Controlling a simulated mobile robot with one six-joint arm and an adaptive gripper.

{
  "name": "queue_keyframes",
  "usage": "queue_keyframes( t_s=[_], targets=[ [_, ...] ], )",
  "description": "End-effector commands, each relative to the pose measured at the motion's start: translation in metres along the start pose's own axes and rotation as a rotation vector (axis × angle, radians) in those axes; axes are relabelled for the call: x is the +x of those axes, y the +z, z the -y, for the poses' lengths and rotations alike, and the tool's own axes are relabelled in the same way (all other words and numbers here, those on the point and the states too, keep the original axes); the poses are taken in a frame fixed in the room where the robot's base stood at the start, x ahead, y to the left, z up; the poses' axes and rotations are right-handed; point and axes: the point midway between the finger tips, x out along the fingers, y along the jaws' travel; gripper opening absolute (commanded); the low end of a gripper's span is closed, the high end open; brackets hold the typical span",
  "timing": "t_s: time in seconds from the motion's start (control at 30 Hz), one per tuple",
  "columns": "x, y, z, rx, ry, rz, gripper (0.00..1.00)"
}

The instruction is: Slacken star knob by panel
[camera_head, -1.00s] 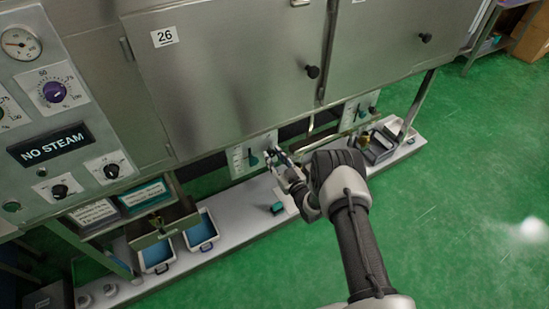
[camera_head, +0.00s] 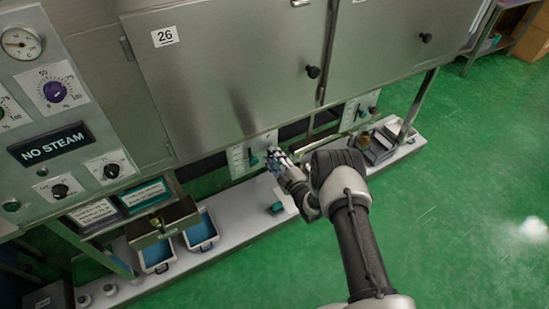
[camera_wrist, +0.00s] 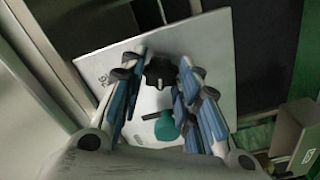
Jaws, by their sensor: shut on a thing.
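The black star knob (camera_wrist: 159,72) sits on a pale panel (camera_wrist: 215,50) in the wrist view. My gripper (camera_wrist: 158,76) has its blue-padded fingers on both sides of the knob and is shut on it. In the head view the panel (camera_head: 238,157) is below the steel doors, and my gripper (camera_head: 272,153) is at its right side. The knob is hidden there by the fingers. A teal lever (camera_wrist: 166,126) is on the same panel, between the fingers and below the knob in the wrist view.
A white ledge (camera_head: 240,222) runs below, with a small teal block (camera_head: 277,208) and blue-lined trays (camera_head: 201,232). Another panel (camera_head: 361,110) with a teal lever is to the right. A brown box (camera_wrist: 292,135) is at the wrist view's lower right. Green floor is open in front.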

Motion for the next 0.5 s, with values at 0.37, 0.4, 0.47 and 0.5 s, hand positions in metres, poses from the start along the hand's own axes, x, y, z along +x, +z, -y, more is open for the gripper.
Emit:
queue_keyframes(
  t_s=[0.37, 0.4, 0.47, 0.5],
  targets=[
    [-0.0004, 0.0005, 0.0008, -0.358, -0.001, 0.001, 0.06],
    [-0.0004, 0.0006, 0.0009, -0.396, -0.001, 0.001, 0.06],
    [-0.0004, 0.0006, 0.0009, -0.453, -0.001, 0.001, 0.06],
    [-0.0004, 0.0006, 0.0009, -0.491, -0.001, 0.001, 0.06]
  ],
)
